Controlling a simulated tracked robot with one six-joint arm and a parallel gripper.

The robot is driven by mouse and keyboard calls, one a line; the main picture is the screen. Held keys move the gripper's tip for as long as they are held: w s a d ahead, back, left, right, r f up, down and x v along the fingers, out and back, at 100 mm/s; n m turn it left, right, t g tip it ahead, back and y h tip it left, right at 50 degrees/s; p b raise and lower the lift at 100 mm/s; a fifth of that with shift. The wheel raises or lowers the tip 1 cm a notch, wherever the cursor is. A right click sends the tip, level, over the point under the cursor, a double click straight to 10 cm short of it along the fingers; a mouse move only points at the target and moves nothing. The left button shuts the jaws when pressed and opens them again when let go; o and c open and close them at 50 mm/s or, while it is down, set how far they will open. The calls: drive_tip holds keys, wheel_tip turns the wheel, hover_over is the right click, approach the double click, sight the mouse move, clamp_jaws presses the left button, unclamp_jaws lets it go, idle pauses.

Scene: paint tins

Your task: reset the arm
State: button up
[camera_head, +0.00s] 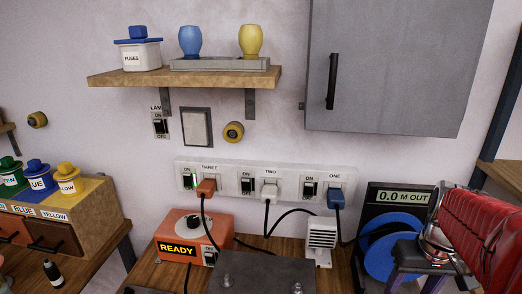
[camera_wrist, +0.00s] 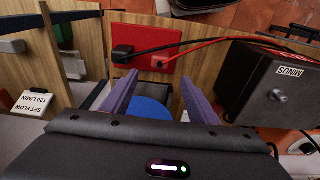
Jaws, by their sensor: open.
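My gripper (camera_wrist: 160,80) shows in the wrist view with its two purple fingers spread wide apart. Nothing is held between them.
The wrist view shows a red panel (camera_wrist: 143,40) with a black plug, wooden dividers and a black "MINUS" box (camera_wrist: 268,85) at right. The head view shows an orange "READY" box (camera_head: 180,236), a socket strip (camera_head: 222,180), a shelf (camera_head: 182,78) and a grey cabinet (camera_head: 400,65).

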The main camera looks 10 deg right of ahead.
drive_tip(key=s+a+r+n+t, duration=0.1)
drive_tip(key=a+r+t, duration=0.1)
drive_tip(key=a, duration=0.9)
drive_tip(key=s+a+r+n+t, duration=0.1)
drive_tip(key=a+r+n+t, duration=0.1)
drive_tip(key=a, duration=0.9)
drive_tip(key=shift+s+a+r, duration=0.15)
drive_tip(key=shift+s+r, duration=0.1)
drive_tip(key=shift+s, duration=0.1)
idle(1.0)
